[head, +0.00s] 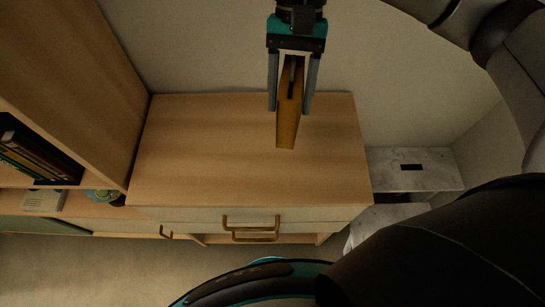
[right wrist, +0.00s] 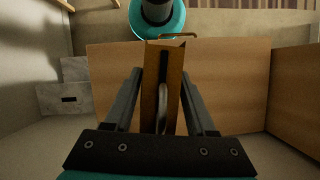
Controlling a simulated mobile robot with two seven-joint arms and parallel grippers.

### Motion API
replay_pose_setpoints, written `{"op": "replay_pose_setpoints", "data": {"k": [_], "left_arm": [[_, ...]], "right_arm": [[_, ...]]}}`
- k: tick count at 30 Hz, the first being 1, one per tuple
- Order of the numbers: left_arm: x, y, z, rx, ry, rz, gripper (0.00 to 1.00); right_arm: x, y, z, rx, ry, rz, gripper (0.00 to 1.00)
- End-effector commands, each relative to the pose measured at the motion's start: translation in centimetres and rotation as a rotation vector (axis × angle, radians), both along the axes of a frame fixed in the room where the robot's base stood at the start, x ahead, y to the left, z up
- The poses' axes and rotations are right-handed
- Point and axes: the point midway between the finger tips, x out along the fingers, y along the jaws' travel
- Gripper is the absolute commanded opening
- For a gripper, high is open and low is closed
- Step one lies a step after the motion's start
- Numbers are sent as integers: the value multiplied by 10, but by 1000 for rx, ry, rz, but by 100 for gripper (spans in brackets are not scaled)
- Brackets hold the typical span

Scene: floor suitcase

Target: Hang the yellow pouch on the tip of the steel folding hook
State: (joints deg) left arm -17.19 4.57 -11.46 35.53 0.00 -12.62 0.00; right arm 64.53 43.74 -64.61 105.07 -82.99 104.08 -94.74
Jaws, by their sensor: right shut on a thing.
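The yellow pouch (head: 287,122) is a narrow, brownish-yellow box-like shape with a dark slot. My right gripper (head: 291,108) comes in from the top of the head view and is shut on the pouch, one finger on each side. The right wrist view shows the pouch (right wrist: 174,85) between the two fingers (right wrist: 165,80). A pale grey curved piece (right wrist: 162,105) shows in its dark slot; I cannot tell whether this is part of the steel folding hook. I cannot make out the hook for certain in either view. My left gripper is not in view.
A wooden cabinet (head: 200,150) with brass handles (head: 250,236) lies below the gripper, its top bare. A tall shelf with books (head: 35,155) stands at left. A grey marbled stool (head: 385,172) stands at right by the wall. My own arm links cover the lower right.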

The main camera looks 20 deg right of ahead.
Motion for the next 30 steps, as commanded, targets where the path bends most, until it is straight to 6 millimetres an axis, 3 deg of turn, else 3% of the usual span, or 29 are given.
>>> {"op": "replay_pose_setpoints", "data": {"k": [9,21,30], "left_arm": [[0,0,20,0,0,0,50],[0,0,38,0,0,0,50],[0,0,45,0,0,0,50]], "right_arm": [[-1,24,11,4,1,-506,0],[5,38,30,5,0,-1116,0],[9,38,39,1,-1,-1389,0]]}}
